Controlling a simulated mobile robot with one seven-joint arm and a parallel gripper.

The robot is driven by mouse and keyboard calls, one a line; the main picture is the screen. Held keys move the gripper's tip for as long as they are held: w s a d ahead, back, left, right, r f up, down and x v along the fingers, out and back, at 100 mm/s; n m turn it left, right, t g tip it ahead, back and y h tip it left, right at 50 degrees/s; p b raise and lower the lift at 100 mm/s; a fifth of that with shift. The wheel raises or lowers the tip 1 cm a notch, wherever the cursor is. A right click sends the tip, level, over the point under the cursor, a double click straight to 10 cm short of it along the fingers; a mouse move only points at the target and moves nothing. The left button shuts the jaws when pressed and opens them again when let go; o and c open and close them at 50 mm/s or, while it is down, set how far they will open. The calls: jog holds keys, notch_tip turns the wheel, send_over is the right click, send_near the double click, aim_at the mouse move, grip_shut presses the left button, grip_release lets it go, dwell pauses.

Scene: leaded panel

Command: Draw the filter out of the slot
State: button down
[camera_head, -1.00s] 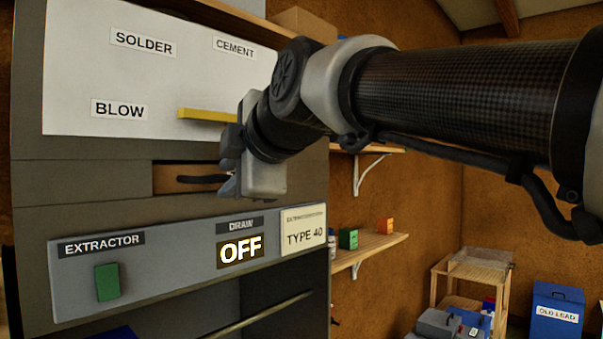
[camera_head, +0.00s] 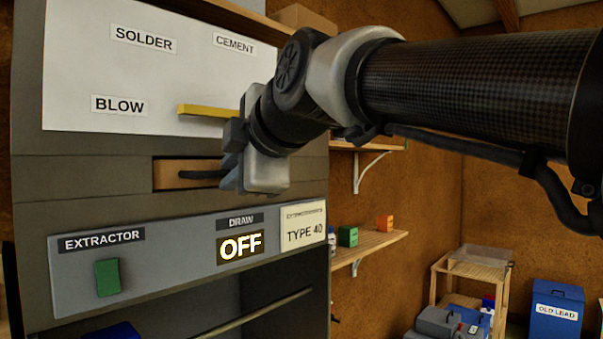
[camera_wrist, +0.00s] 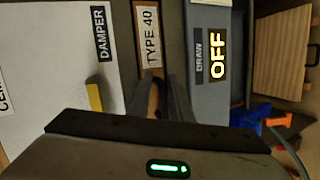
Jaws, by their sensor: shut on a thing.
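The filter (camera_head: 172,176) shows as a wooden front edge in a dark slot of the grey cabinet, with a dark pull on it. In the wrist view its wooden face (camera_wrist: 150,80) bears a TYPE 40 label. My gripper (camera_head: 230,178) is at the right part of this face and hides it in the head view. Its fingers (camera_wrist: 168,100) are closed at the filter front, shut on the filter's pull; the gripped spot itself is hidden. How far the filter stands out of the slot I cannot tell. The draw display (camera_head: 241,246) reads OFF.
A yellow lever (camera_head: 206,110) juts out just above my gripper. A panel (camera_head: 75,275) with a green switch (camera_head: 107,278) and a TYPE 40 card (camera_head: 303,232) lies below. Wooden shelves (camera_head: 372,249) are to the right; a blue bin (camera_head: 556,290) stands farther back.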

jog(key=s+d+b, duration=0.4)
jog(key=s+d, duration=0.2)
jog(key=d, duration=0.1)
jog(key=shift+d+f, duration=0.15)
jog(key=shift+f, duration=0.1)
dwell(1.5)
jog(key=c, duration=1.5)
grip_release()
jog(key=shift+r, duration=0.1)
